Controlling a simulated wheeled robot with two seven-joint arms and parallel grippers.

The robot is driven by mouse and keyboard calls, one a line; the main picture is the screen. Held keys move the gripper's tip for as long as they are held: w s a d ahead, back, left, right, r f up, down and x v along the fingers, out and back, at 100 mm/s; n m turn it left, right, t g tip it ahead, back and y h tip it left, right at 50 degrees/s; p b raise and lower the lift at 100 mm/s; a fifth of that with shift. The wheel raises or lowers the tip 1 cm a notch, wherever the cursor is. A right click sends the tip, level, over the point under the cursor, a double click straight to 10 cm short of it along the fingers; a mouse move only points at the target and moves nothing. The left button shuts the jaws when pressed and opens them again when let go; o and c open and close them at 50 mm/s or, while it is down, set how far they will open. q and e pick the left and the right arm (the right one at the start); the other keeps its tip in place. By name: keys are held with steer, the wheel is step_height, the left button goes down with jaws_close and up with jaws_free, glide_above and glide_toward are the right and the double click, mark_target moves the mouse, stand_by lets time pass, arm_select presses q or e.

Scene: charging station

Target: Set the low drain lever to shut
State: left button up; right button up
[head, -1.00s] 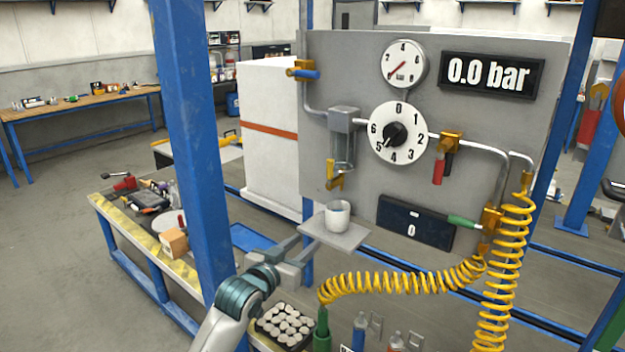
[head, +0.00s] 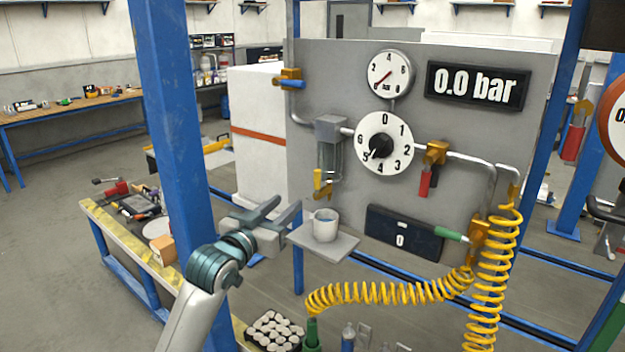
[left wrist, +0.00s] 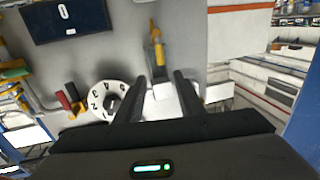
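The low drain lever is a small yellow handle (head: 317,179) on a brass valve under the clear filter bowl (head: 330,158). It stands roughly upright, along the line of the bowl. In the left wrist view, which is turned upside down, the yellow lever (left wrist: 158,52) shows just beyond my fingertips. My left gripper (head: 283,206) is open and empty, left of and a little below the lever, apart from it. In the left wrist view the two dark fingers of the left gripper (left wrist: 168,77) are spread. My right gripper is out of view.
A mug (head: 325,225) stands on a small shelf (head: 335,246) under the drain, close right of my left gripper. A blue post (head: 175,130) stands left of the panel. Yellow coiled hose (head: 390,292) hangs in front. The dial (head: 397,130) is right of the bowl.

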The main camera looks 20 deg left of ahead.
mark_target(316, 177)
arm_select(q)
steer(key=w+p, duration=0.1)
steer(key=w, duration=0.3)
steer(key=w+d+p, duration=0.1)
steer(key=w, duration=0.4)
steer(key=w+d+p, duration=0.1)
steer(key=w+p, duration=0.1)
steer(key=w, duration=0.2)
steer(key=shift+w+r, duration=0.1)
steer(key=shift+w, duration=0.25)
steer(key=shift+w+d, duration=0.2)
steer(key=shift+w, duration=0.65)
jaws_close()
